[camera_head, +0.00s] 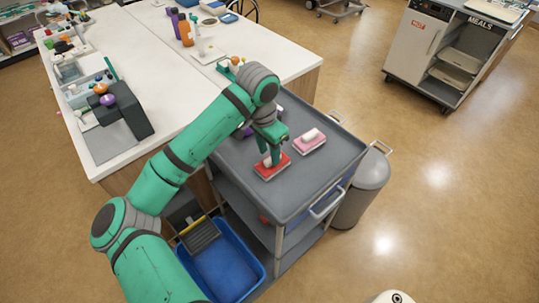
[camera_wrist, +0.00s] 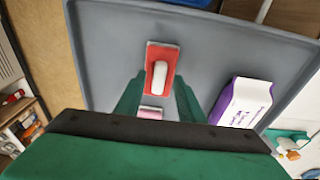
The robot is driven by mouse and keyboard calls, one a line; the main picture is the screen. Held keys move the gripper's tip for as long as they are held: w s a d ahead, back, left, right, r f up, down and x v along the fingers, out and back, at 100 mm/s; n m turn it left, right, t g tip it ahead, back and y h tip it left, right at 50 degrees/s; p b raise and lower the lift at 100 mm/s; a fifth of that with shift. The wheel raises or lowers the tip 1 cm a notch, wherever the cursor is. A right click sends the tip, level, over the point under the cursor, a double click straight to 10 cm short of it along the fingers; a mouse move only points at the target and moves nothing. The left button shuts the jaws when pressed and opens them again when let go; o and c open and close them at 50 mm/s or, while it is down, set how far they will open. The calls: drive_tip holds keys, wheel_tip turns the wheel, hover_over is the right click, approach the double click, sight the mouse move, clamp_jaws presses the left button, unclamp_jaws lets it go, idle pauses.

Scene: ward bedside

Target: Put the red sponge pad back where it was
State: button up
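The red sponge pad (camera_head: 272,173) lies flat on the grey top of a cart, with a white handle on it. It also shows in the wrist view (camera_wrist: 163,51). My gripper (camera_head: 269,158) points down right over this pad. In the wrist view its two green fingers (camera_wrist: 158,84) stand apart on either side of the white handle, with gaps showing. I cannot tell whether the fingertips are level with the handle or above it. A pink sponge pad (camera_head: 310,145) with a white handle lies to the right; in the wrist view my gripper partly hides it.
The grey cart top (camera_head: 318,175) has a raised rim and free room toward the front right. A purple and white pack (camera_wrist: 245,103) stands on it. A white counter (camera_head: 150,45) adjoins behind, and a grey bin (camera_head: 368,182) stands to the right.

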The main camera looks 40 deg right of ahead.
sight(265, 161)
wheel_tip(265, 161, up, 10)
drive_tip(key=a, duration=0.1)
drive_tip(key=shift+f, duration=0.15)
drive_tip(key=shift+a, duration=0.1)
idle(0.5)
